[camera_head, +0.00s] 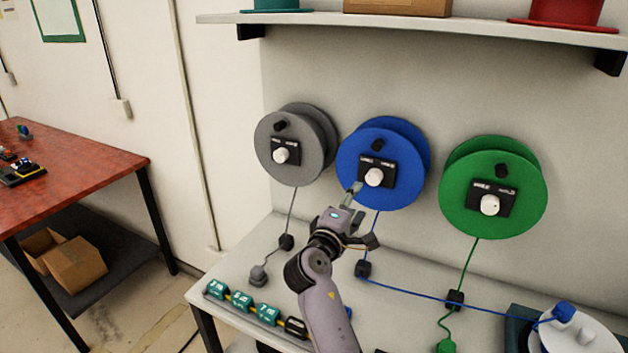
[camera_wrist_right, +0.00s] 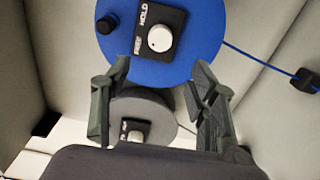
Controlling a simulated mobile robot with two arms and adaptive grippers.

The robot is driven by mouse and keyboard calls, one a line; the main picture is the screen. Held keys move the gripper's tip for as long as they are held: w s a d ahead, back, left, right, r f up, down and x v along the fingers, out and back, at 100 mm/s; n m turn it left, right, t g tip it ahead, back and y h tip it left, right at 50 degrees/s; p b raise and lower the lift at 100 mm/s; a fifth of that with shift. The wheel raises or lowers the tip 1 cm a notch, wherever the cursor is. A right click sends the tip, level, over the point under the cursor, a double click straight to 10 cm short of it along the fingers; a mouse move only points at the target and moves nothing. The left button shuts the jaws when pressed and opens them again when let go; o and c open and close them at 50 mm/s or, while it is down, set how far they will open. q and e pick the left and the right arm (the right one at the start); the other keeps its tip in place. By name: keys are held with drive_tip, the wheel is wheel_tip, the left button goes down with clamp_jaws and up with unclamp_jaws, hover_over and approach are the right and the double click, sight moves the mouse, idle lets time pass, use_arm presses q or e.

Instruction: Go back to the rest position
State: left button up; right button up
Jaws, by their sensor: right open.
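My right gripper (camera_head: 363,215) is open and in front of the wall panel, just below the blue reel (camera_head: 405,152). In the right wrist view my right gripper (camera_wrist_right: 158,78) shows its two fingers wide apart with nothing held between them. The blue reel (camera_wrist_right: 205,42), with its white knob and black label plate, fills the top of that view. The grey reel (camera_wrist_right: 160,113) shows beyond the fingers. My left gripper is in neither view.
A green reel (camera_head: 507,215) hangs at the right. Cords run down to the white table (camera_head: 395,315), which bears teal blocks (camera_head: 241,301) and a white round device (camera_head: 580,335). A shelf (camera_head: 480,32) juts out above. A red table (camera_head: 75,180) stands at the left.

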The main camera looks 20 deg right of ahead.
drive_tip(key=s+a+f+m+g+y, duration=0.2)
drive_tip(key=s+f+m+g+y, duration=0.35)
drive_tip(key=s+f, duration=1.25)
drive_tip(key=s+a+f+g+y, duration=0.1)
drive_tip(key=s+a+f+y, duration=0.35)
drive_tip(key=s, duration=0.35)
drive_tip(key=s+a+f+g+y, duration=0.2)
drive_tip(key=s+a+f+y, duration=0.15)
drive_tip(key=s+a, duration=0.4)
drive_tip(key=s+d+f+g+b, duration=0.1)
drive_tip(key=s+f, duration=0.2)
drive_tip(key=f, duration=2.4)
drive_tip(key=s+d+f+g+b, duration=0.1)
drive_tip(key=s+d+f, duration=0.2)
drive_tip(key=s+f, duration=1.4)
